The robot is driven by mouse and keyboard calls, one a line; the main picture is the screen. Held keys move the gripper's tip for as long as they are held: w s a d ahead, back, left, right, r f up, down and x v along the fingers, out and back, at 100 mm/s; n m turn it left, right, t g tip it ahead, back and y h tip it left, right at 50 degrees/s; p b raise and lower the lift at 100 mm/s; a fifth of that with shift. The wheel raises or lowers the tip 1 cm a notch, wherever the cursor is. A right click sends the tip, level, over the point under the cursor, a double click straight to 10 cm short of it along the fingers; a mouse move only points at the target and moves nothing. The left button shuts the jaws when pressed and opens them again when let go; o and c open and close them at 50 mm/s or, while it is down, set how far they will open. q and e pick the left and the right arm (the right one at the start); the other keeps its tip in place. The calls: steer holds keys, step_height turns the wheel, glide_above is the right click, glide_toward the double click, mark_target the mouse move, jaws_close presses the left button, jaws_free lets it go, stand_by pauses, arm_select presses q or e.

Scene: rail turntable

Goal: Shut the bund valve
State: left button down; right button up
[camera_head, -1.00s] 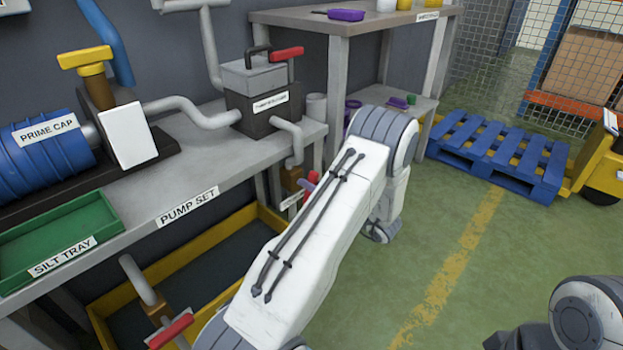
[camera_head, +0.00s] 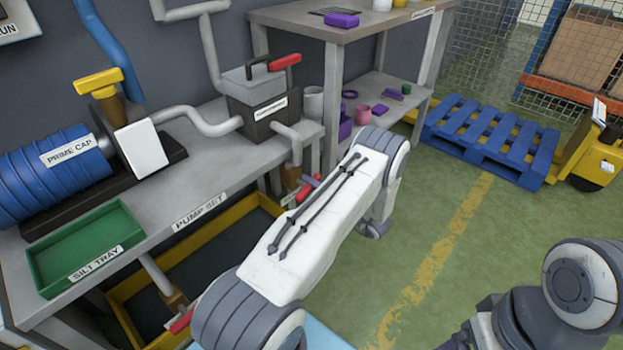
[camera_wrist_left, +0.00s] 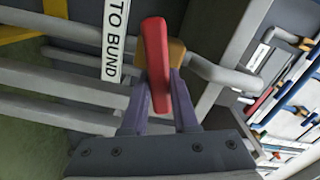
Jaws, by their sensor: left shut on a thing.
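The bund valve has a red lever handle (camera_wrist_left: 155,65) over a brass-coloured body (camera_wrist_left: 176,56), beside a "TO BUND" label (camera_wrist_left: 114,40) in the left wrist view. My left gripper (camera_wrist_left: 158,92) has its two purple-grey fingers on either side of the red handle and is shut on it. In the head view the red handle (camera_head: 304,191) shows in part below the bench's right end, with a purple finger of my left gripper (camera_head: 314,179) by it. My left forearm hides the rest. My right arm shows at the lower right; its gripper is not in view.
The pump set bench (camera_head: 235,172) carries a blue drum, a green silt tray (camera_head: 90,238) and a box with a red lever (camera_head: 285,62). Another red-handled valve (camera_head: 181,322) is low at the left, by the yellow-edged bund (camera_head: 125,318). A blue pallet (camera_head: 490,140) stands right; green floor is clear.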

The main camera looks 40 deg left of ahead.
arm_select(q)
steer(key=shift+d+f+m+p, duration=0.15)
steer(key=shift+m+p, duration=0.1)
steer(key=shift+m, duration=0.75)
steer(key=shift+a+f+m+p, duration=0.1)
steer(key=shift+f+m+p, duration=0.1)
steer(key=shift+m, duration=0.8)
steer(key=c, duration=0.7)
jaws_free()
steer(key=shift+d, duration=0.1)
steer(key=d, duration=0.3)
steer(key=d+p, duration=0.1)
steer(key=d, duration=0.6)
steer(key=shift+s+d+p, duration=0.15)
steer(key=shift+s+p, duration=0.15)
steer(key=shift+s, duration=0.1)
